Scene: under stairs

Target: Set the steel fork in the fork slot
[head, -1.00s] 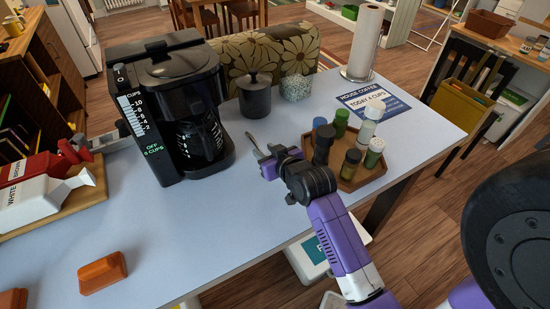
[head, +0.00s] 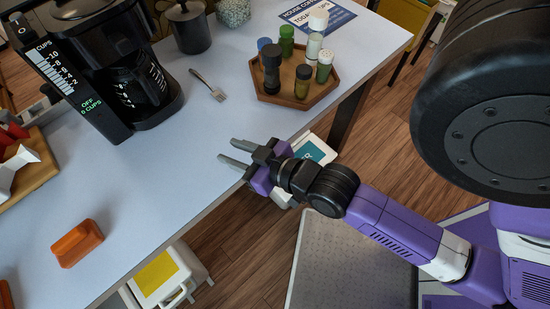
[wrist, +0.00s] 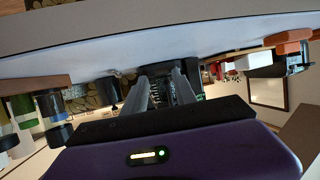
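The steel fork (head: 208,86) lies flat on the pale table (head: 150,190), between the black coffee maker and the wooden hexagonal tray. Its tined end points toward the front of the table. My gripper (head: 227,150) is at the table's front edge, nearer to me than the fork and clear of it. Its two grey fingers are apart with nothing between them. The wrist view also shows the spread fingers (wrist: 163,82). I cannot make out a fork slot in either current view.
The coffee maker (head: 105,65) stands at the left and a dark canister (head: 189,30) behind the fork. The hexagonal tray (head: 287,101) holds several spice jars. An orange block (head: 76,243) lies at the front left. The table between fork and gripper is clear.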

